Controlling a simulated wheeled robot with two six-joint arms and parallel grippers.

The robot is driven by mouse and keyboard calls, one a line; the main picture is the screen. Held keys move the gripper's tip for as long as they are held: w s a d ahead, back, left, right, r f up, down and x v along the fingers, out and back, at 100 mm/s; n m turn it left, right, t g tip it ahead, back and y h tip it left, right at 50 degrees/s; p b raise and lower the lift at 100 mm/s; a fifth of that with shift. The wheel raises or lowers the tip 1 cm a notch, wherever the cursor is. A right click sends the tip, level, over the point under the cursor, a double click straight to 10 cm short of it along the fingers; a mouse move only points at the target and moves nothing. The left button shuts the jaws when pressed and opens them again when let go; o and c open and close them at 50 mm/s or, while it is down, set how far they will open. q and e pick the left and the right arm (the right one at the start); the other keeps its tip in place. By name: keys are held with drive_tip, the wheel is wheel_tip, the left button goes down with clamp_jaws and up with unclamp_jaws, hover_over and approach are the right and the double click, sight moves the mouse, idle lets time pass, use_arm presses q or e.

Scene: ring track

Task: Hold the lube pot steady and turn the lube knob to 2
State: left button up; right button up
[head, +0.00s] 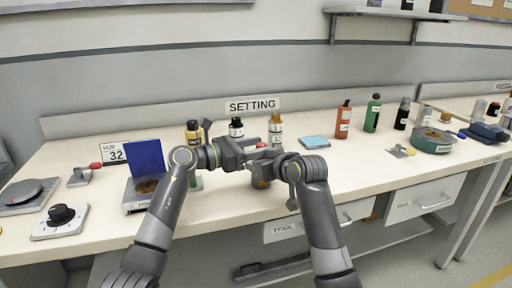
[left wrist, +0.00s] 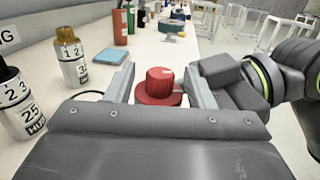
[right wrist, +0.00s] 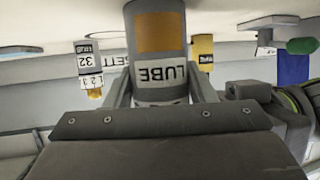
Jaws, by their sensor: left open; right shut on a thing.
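The lube pot (right wrist: 158,72) is a grey cylinder with an orange band and a LUBE label, upside down in the right wrist view. My right gripper (right wrist: 160,90) is shut on its body. In the head view the pot (head: 261,183) is mostly hidden behind my grippers, near the table's front. The red lube knob (left wrist: 160,84) stands between the spread fingers of my left gripper (left wrist: 163,88), with a gap on each side. A pale mark shows on its top; I cannot read its setting. The left gripper also shows in the head view (head: 252,153).
A blue panel (head: 147,158) stands left. A black dial (head: 62,214) sits far left.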

use_arm(q)
drive_tip(key=shift+c, duration=0.2)
drive_tip(key=c, duration=1)
drive_tip(key=shift+s+d+n+t+y, duration=0.15)
drive_tip(key=shift+n+t+y, duration=1.05)
drive_tip(key=shift+t, duration=0.6)
drive_tip(key=o, duration=1)
drive_tip(key=shift+o, duration=0.2)
drive_tip(key=shift+g+h, duration=0.3)
